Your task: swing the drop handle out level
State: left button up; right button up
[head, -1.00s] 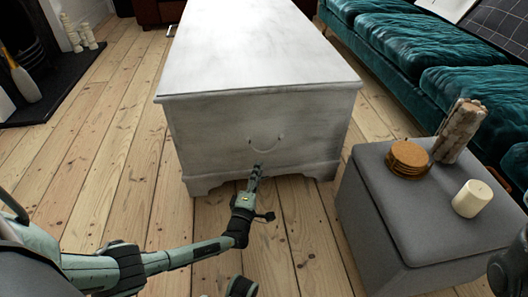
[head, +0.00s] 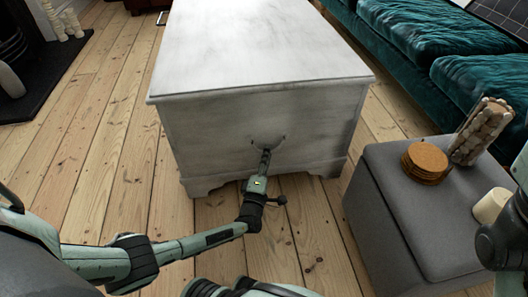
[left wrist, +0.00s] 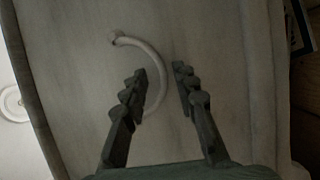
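The drop handle (left wrist: 158,68) is a pale curved bar on the end panel of a whitewashed chest (head: 215,135). In the left wrist view it arcs from a mount at upper left, and its lower part goes behind a finger. My left gripper (left wrist: 160,78) is open, with one finger on each side of the bar's outer curve; I cannot tell whether either touches it. In the head view my left gripper (head: 265,153) is at the handle and covers its lower middle. My right gripper's fingers are not in view; only a dark part of my right arm shows at the right edge.
A grey ottoman (head: 385,220) stands right of the chest, bearing cork coasters (head: 425,160), a rough upright ornament (head: 482,130) and a partly hidden candle (head: 490,205). A teal sofa (head: 420,60) is behind it. Bare floorboards (head: 100,150) lie open on the left.

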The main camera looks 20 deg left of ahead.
pick_arm(q)
grip_shut()
jog(key=shift+r, duration=0.1)
